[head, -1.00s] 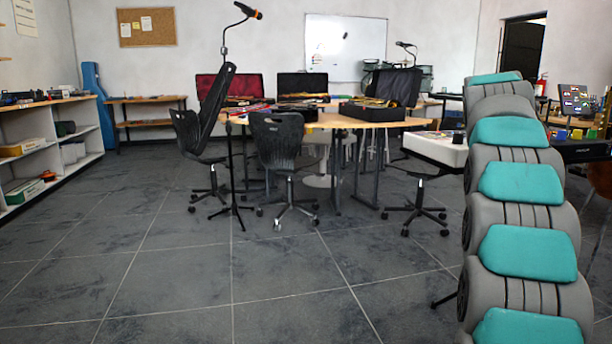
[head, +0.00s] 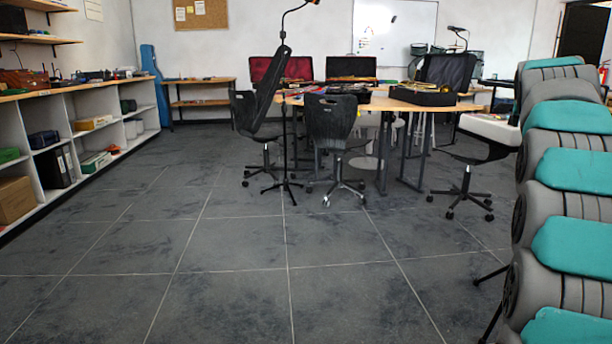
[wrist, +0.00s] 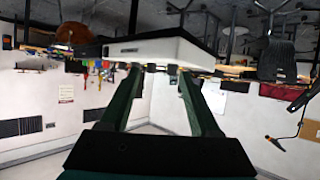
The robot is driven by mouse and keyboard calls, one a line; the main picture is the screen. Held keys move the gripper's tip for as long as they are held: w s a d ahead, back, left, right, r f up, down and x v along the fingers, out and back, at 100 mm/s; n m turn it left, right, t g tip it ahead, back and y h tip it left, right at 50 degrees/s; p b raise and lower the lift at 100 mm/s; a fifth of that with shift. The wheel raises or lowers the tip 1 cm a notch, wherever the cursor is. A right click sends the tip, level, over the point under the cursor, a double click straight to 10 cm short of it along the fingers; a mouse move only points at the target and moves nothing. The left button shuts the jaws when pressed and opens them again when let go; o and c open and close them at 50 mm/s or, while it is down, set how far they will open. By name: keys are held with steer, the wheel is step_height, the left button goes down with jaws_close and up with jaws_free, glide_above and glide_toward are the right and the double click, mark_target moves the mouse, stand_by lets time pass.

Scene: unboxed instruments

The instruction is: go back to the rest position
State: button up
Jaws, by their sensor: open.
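My gripper (wrist: 160,72) shows in the wrist view, with its two dark green fingers spread apart. Nothing is visible between the fingers. The wrist picture is upside down. A white flat-sided case or instrument (wrist: 158,48) lies beyond the fingertips; I cannot tell how far off it is. My gripper is out of sight in the head view, where my grey and teal arm fills the right side.
A wooden table (head: 375,103) with open instrument cases stands ahead, with black chairs (head: 330,120) and a thin stand (head: 286,150) before it. White shelves (head: 95,145) run along the left wall. The grey floor (head: 210,260) in front is clear.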

steer(key=s+a+f+n+g+y+p, duration=0.1)
steer(key=s+a+f+g+y, duration=0.1)
steer(key=s+a+f, duration=0.5)
steer(key=s+a+f+n+g+y+p, duration=0.15)
steer(key=s+a+f, duration=0.3)
steer(key=a, duration=0.55)
steer(key=s+a+f+n+g+y+p, duration=0.1)
steer(key=s+a+f+g+y, duration=0.1)
steer(key=s+a+f, duration=0.5)
steer(key=s+a+f+n+g, duration=0.1)
steer(key=s+a+f, duration=0.3)
steer(key=s, duration=0.6)
steer(key=s+a+f+n+g+y+p, duration=0.1)
steer(key=s+a+f+g, duration=0.2)
steer(key=s, duration=0.7)
steer(key=s+a+f+n+g+y+p, duration=0.1)
steer(key=s+a+f+g, duration=0.1)
steer(key=s+a+f, duration=0.5)
steer(key=s+a, duration=0.1)
steer(key=s, duration=0.3)
steer(key=shift+a+n, duration=0.35)
steer(key=shift+a, duration=0.05)
steer(key=shift+g+y, duration=0.25)
